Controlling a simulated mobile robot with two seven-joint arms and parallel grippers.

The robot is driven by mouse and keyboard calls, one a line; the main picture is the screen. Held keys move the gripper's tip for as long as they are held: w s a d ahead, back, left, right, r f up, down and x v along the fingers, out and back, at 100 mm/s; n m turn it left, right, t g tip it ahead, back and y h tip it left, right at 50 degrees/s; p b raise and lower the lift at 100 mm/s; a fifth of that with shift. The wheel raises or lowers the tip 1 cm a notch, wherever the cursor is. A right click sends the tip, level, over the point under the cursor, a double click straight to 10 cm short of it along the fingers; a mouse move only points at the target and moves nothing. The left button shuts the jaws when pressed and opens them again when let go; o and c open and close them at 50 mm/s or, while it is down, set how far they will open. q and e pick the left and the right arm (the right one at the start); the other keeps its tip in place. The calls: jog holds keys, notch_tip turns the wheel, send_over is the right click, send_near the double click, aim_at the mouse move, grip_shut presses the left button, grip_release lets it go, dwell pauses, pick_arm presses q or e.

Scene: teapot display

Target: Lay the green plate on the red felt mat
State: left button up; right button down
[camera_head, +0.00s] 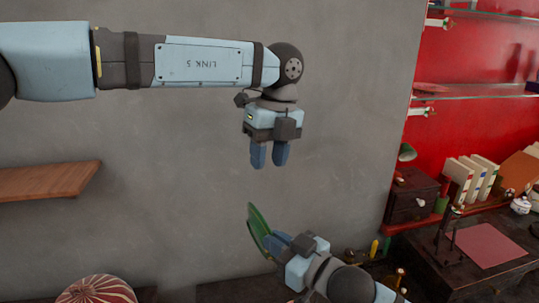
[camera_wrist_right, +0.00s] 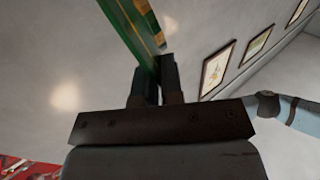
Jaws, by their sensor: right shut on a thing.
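The green plate (camera_head: 257,226) is tilted steeply up on its edge in the head view. My right gripper (camera_head: 276,243) is shut on its rim and holds it in the air in front of the grey wall. In the right wrist view the plate (camera_wrist_right: 130,30) shows as a green band with gold marks, gripped between the dark fingers (camera_wrist_right: 153,85). The red felt mat (camera_head: 488,246) lies flat and bare on the dark desk at the right. My left gripper (camera_head: 269,156) hangs empty, fingers down, above the plate, with a narrow gap between its fingers.
Glass shelves (camera_head: 475,96) project above. A wooden wall shelf (camera_head: 45,182) is at left, a striped round thing (camera_head: 96,290) below.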

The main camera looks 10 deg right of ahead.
aim_at(258, 229)
pick_arm(q)
jog(key=f, duration=0.4)
jog(key=a+f, duration=0.1)
jog(key=f, duration=0.6)
jog(key=shift+s+a+f, duration=0.3)
jog(key=shift+a+f, duration=0.05)
jog(key=shift+c, duration=0.4)
grip_shut()
pick_arm(e)
jog(key=c, duration=1.2)
grip_release()
